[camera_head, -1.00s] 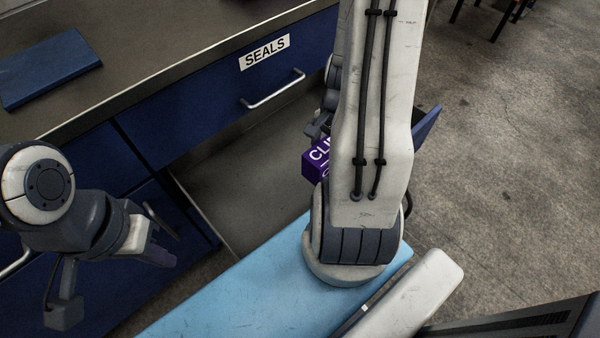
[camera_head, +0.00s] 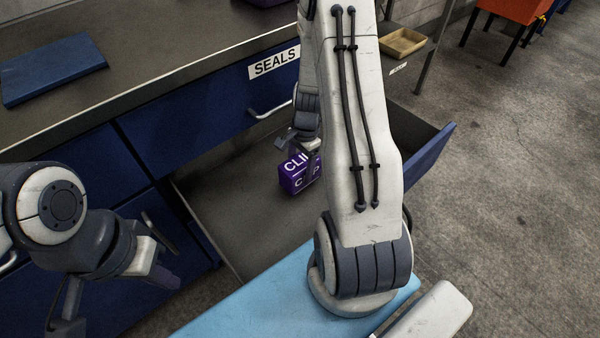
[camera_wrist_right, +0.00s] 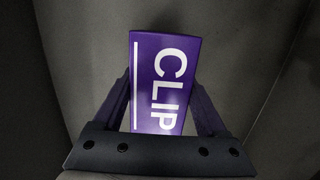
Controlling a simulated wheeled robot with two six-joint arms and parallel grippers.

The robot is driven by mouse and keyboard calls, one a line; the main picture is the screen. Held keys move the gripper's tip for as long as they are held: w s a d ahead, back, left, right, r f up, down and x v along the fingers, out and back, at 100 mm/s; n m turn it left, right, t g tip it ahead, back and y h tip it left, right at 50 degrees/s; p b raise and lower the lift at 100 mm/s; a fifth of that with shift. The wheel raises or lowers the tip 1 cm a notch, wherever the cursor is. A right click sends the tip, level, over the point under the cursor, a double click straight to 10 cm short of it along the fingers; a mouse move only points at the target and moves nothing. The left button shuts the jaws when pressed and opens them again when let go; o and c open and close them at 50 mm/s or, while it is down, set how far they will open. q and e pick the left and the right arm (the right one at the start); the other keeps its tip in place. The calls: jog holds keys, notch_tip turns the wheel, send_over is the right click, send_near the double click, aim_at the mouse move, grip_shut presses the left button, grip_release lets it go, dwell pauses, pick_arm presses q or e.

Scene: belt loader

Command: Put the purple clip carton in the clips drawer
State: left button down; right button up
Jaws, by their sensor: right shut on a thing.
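The purple clip carton (camera_head: 293,178) is in my right gripper (camera_head: 308,152), over the grey inside of an open drawer (camera_head: 235,215). In the right wrist view the carton (camera_wrist_right: 165,82) sits between both fingers, its white CLIP lettering facing the camera. I cannot tell whether it touches the drawer floor. No label of this open drawer shows; my right arm hides part of it. My left gripper (camera_head: 115,300) is open and empty at the lower left, away from the carton.
A closed drawer front labelled SEALS (camera_head: 275,63) is above the open drawer. A blue flat item (camera_head: 52,68) lies on the counter. A blue drawer panel (camera_head: 430,150) sticks out at right. A tan tray (camera_head: 402,42) stands at the back right.

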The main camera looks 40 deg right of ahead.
jog(key=shift+f, duration=0.85)
jog(key=shift+f, duration=0.1)
jog(key=o, duration=1.5)
jog(key=r+p, duration=0.1)
jog(key=r, duration=0.3)
jog(key=d+r+p, duration=0.1)
jog(key=r+p, duration=0.1)
jog(key=r, duration=0.2)
jog(key=r+p, duration=0.1)
jog(key=r, duration=0.3)
jog(key=shift+d+r, duration=0.1)
jog(key=shift+d, duration=0.15)
